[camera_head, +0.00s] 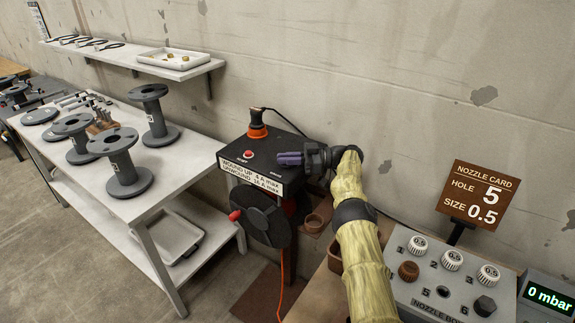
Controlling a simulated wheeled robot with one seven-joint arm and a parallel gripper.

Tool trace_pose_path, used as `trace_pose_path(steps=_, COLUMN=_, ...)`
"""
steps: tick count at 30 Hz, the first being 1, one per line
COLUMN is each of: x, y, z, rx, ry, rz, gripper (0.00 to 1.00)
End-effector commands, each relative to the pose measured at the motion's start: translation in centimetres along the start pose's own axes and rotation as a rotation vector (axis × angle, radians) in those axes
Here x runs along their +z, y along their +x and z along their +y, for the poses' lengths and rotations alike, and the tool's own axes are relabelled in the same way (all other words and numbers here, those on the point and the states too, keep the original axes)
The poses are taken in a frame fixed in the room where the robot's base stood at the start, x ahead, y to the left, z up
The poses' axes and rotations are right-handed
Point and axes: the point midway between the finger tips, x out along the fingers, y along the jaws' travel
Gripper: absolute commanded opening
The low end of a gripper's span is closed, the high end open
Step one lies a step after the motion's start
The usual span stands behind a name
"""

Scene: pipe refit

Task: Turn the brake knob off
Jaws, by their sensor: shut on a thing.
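The black reel box (262,144) stands at the centre, with a white label on its front edge. My gripper (283,159) reaches in from the right over the right part of the box top, with its purple fingers lying nearly level. The fingers are closed on the brake knob, which they hide. I cannot see the knob's pointer or which way it is turned. Small lettering shows on the box top just in front of the fingers, too small to read surely.
A red button (248,154) and an orange-based black plug (257,124) with a cable are on the box. A hose reel (262,220) with a red handle hangs in front. The nozzle box (437,290) stands right of my arm. A bench (160,200) with grey spools is left.

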Motion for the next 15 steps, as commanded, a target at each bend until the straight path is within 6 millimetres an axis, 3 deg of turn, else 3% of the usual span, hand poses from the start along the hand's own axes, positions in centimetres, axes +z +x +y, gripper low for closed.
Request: trace_pose_path(steps=15, x=-0.79, y=0.07, z=-0.18, rx=-0.037, ry=-0.015, rz=0.001, gripper=0.0)
